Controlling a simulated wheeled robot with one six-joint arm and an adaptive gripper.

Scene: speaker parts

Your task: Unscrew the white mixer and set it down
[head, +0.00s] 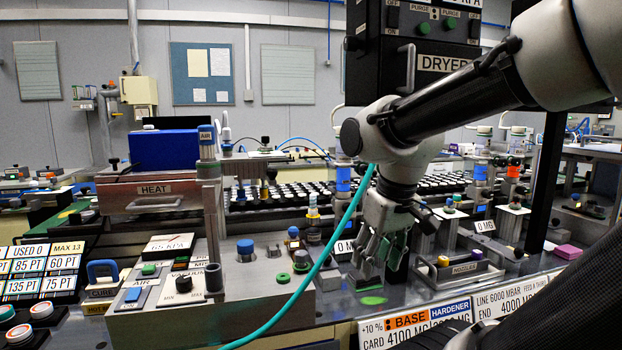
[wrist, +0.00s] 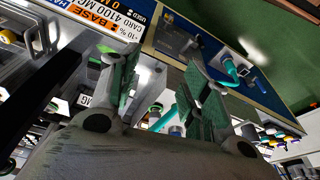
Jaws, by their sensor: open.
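My gripper (head: 370,262) hangs at the front of the bench in the head view, above a bright green patch (head: 372,300). In the wrist view its two green-padded fingers (wrist: 162,62) stand apart with a gap between them, and I see nothing held. I cannot pick out the white mixer for certain in either view; the gripper and arm may hide it. The tray labelled NOZZLES (head: 466,269) lies just right of my gripper in the head view, with small coloured pieces near its handle.
A teal hose (head: 335,238) curves down left of my gripper. A grey control box (head: 245,290) with blue and green knobs stands left. Label cards (head: 410,322) line the front edge. The DRYER box (head: 430,45) hangs above, and racks of dark bottles (head: 275,196) stand behind.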

